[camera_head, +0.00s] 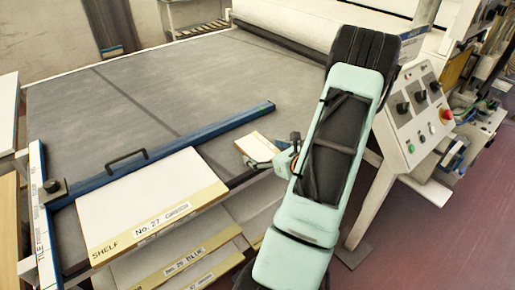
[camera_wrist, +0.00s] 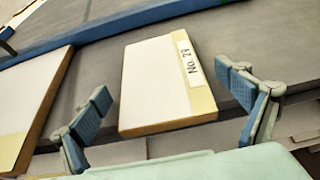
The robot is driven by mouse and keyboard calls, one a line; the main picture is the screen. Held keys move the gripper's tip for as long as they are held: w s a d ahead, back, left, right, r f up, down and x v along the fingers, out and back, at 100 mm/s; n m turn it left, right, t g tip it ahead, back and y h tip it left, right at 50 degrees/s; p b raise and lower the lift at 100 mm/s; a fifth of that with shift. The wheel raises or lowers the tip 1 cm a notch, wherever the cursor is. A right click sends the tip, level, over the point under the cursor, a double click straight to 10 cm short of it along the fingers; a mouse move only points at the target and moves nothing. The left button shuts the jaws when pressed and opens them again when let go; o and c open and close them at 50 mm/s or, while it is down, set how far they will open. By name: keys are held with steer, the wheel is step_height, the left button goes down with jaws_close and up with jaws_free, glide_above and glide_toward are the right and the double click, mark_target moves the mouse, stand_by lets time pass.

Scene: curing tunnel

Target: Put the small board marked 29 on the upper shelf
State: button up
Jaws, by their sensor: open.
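The small board marked No. 29 (camera_wrist: 150,82) is pale with a yellow strip and a white label at its right end. It lies on the grey bed in the wrist view. It also shows in the head view (camera_head: 257,147), just left of my gripper (camera_head: 285,152), partly hidden by it. In the wrist view my gripper (camera_wrist: 166,84) is open, with its blue-padded fingers on either side of the board and holding nothing. A white panel (camera_head: 140,200) with a yellow front strip marked "SHELF" and "No. 27" is at front left; similar labelled panels are below it.
A blue rail (camera_head: 160,155) with a black handle (camera_head: 126,160) crosses the grey bed (camera_head: 170,90) behind the panels. A control box (camera_head: 418,110) with knobs and a red button stands right of my arm. A white roll (camera_head: 310,22) is at the back. The bed's middle is clear.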

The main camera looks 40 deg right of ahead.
steer(key=shift+c, duration=0.2)
steer(key=c, duration=1.4)
steer(key=shift+r, duration=0.15)
